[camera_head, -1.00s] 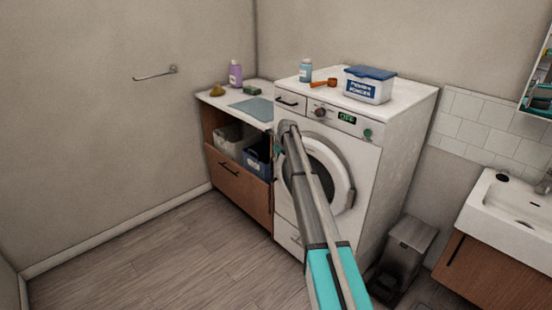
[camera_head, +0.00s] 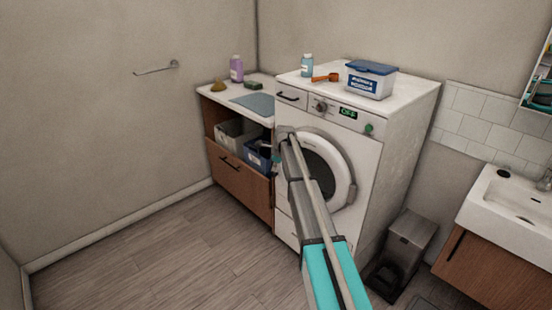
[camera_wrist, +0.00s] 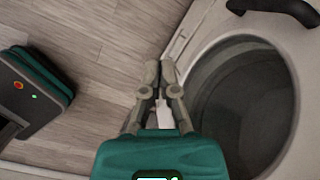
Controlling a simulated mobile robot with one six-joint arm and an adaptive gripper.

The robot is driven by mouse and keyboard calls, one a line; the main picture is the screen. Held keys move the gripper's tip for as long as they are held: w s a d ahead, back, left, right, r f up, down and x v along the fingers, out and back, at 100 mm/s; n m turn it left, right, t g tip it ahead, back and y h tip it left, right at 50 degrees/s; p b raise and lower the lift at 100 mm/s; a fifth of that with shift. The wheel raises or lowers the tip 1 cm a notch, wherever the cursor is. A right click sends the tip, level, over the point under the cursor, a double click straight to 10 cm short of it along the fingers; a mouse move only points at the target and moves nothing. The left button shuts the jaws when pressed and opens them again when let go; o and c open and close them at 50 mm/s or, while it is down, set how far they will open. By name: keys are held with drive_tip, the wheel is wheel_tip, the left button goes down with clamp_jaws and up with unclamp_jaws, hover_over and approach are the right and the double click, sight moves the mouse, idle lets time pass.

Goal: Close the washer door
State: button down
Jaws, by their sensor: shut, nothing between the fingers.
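The white washer (camera_head: 390,150) stands against the back wall with its front facing me. Its round door (camera_head: 347,177) has a white ring and dark glass; it lies close to the washer front, and I cannot tell whether it is fully shut. In the wrist view a dark round area (camera_wrist: 245,100) with a pale rim fills the right side. My gripper (camera_head: 284,134) is at the upper left of the door, partly hidden by my arm. In the wrist view its fingers (camera_wrist: 160,66) are together and empty, left of the round rim; contact is unclear.
On the washer stand a blue-lidded tub (camera_head: 371,80), a blue bottle (camera_head: 307,64) and an orange scoop (camera_head: 326,77). A wooden cabinet (camera_head: 238,187) adjoins the left. A bin (camera_head: 405,245) and sink (camera_head: 515,205) are right. Floor at left is clear.

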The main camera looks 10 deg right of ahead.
drive_tip(key=s+a+n+g, duration=0.1)
drive_tip(key=s+a+n, duration=0.1)
drive_tip(key=s+n, duration=0.6)
drive_tip(key=s+a+n+g+h, duration=0.1)
drive_tip(key=s+a+n, duration=0.2)
drive_tip(key=s, duration=1.8)
drive_tip(key=s+a+n+h, duration=0.1)
drive_tip(key=s+a+n, duration=0.2)
drive_tip(key=s+n, duration=0.9)
drive_tip(key=shift+s+a+f+n+g, duration=0.2)
drive_tip(key=shift+s+f+n+g, duration=0.15)
drive_tip(key=shift+s, duration=0.8)
